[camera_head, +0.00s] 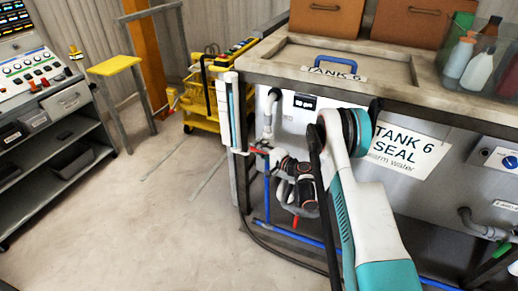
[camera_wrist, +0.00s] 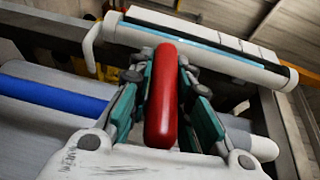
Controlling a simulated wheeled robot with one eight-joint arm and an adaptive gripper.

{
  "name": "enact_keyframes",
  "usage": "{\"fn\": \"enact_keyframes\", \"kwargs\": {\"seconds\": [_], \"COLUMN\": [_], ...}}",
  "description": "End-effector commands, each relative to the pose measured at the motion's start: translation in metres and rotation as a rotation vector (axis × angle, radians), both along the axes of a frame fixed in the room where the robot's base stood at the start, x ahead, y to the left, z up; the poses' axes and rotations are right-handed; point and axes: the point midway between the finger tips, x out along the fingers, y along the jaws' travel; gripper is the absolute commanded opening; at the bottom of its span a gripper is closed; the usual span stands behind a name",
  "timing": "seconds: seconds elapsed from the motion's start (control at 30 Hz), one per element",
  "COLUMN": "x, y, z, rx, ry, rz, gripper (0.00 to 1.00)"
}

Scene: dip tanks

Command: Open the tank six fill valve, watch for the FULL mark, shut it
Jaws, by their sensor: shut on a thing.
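Tank 6 (camera_head: 290,115) is a grey tank with a "TANK 6" label on its top and a "TANK 6 SEAL warm water" sign (camera_head: 405,150) on its front. A red valve lever (camera_head: 259,150) sticks out at the tank's front left corner. My gripper (camera_head: 274,156) is at this lever. In the wrist view the red lever (camera_wrist: 162,95) lies between the teal finger pads of my gripper (camera_wrist: 170,92), which is shut on it. An upright white gauge tube (camera_head: 233,110) with a bluish strip stands just left; it also shows in the wrist view (camera_wrist: 200,45). I cannot read a FULL mark.
A grey pipe (camera_head: 268,113) runs down the tank front. A second red lever tip (camera_head: 296,223) hangs lower, near a blue pipe (camera_head: 312,240). A yellow cart (camera_head: 205,105), yellow stool (camera_head: 115,65) and control console (camera_head: 45,90) stand left. The floor between is clear.

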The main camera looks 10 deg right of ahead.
Motion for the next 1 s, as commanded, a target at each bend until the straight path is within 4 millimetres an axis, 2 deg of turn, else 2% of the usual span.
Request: {"fn": "enact_keyframes", "kwargs": {"seconds": [0.23, 0.73, 0.77, 0.83, 1.0], "x": [0.0002, 0.0004, 0.0004, 0.0003, 0.0002], "y": [-0.0004, -0.0002, -0.0002, -0.0001, 0.0001], "z": [0.0013, 0.0021, 0.0021, 0.0021, 0.0019], "rx": [0.062, 0.076, 0.076, 0.076, 0.075], "ry": [-0.043, -0.053, -0.053, -0.053, -0.054], "rz": [-0.001, 0.0, 0.0, 0.0, 0.0], "gripper": [0.0, 0.0, 0.2, 0.36, 0.38]}}
